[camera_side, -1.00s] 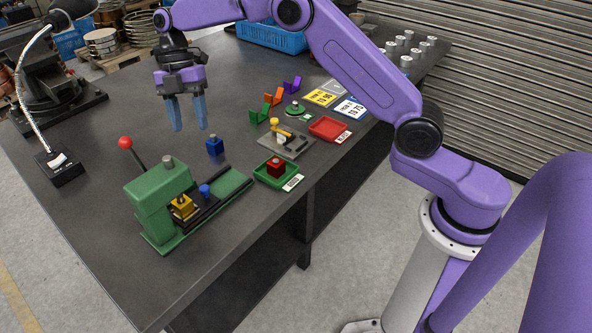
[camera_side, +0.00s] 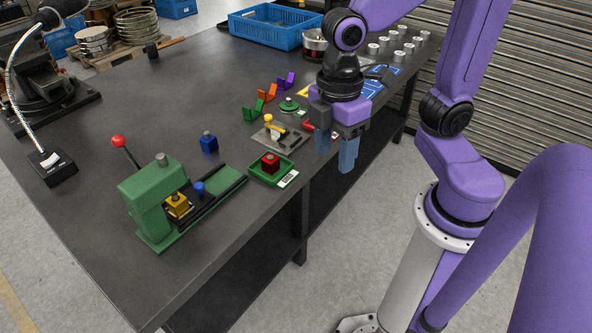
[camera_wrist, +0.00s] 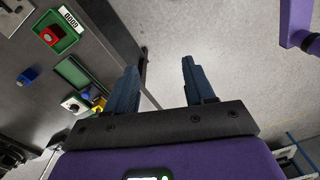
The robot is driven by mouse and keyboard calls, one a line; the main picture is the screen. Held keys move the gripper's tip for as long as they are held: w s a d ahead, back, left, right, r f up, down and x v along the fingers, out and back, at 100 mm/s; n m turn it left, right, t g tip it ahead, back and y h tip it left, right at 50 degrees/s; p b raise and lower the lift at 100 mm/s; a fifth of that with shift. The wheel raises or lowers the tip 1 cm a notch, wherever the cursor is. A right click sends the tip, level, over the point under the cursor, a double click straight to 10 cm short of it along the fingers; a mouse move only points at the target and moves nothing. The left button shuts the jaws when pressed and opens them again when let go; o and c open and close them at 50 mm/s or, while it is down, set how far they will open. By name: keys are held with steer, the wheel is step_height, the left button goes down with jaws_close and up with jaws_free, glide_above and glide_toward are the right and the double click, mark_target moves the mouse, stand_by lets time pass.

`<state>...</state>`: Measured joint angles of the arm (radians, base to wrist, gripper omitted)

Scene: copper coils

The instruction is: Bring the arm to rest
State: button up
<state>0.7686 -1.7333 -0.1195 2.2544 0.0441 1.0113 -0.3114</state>
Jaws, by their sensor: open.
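My gripper (camera_side: 336,152) is open and empty. In the side view it hangs at the table's right front edge, its blue-grey fingers pointing down. My gripper hides most of the red tray in the side view. My purple arm reaches in from the right and folds back near its base.
The dark table (camera_side: 215,262) bears a green press (camera_side: 150,205), a blue block (camera_side: 209,142) and a green tray (camera_side: 256,176) holding a red block (camera_side: 270,163). A grey fixture (camera_side: 285,139), coloured brackets (camera_side: 266,92) and a blue crate (camera_side: 270,32) stand farther back.

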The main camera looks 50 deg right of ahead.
steer(key=s+d+f+m, duration=0.1)
steer(key=s+d+f, duration=0.1)
steer(key=s+d, duration=0.3)
steer(key=shift+s+m+t, duration=0.3)
steer(key=shift+s+m, duration=0.1)
